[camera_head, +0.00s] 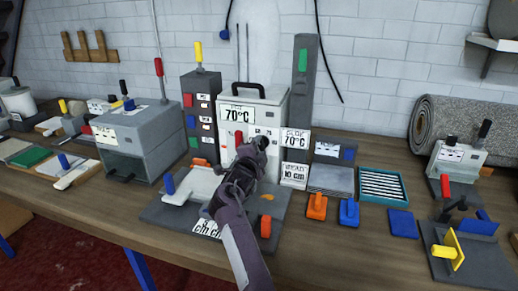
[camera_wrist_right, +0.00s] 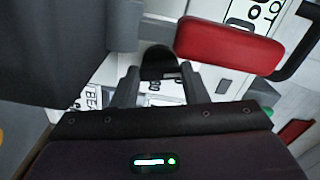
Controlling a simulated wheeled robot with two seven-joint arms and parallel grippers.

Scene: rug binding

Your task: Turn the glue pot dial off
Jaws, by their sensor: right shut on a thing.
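The glue pot (camera_head: 270,97) is a white box with a black top handle and a 70°C label, at the back middle of the bench. My right gripper (camera_head: 257,145) is at its front face and covers the lower part there. In the right wrist view my gripper (camera_wrist_right: 158,82) has its fingers on either side of a black dial (camera_wrist_right: 158,60) and is shut on it. A red handle (camera_wrist_right: 228,45) is beside the fingers. The dial is hidden in the head view, and its marks are mostly covered in the wrist view. My left gripper is not in view.
A dark panel with coloured switches (camera_head: 200,112) stands left of the pot, and a tall grey post (camera_head: 304,80) right of it. A grey base plate (camera_head: 165,213), orange and blue clips and a teal tray (camera_head: 405,187) are nearby.

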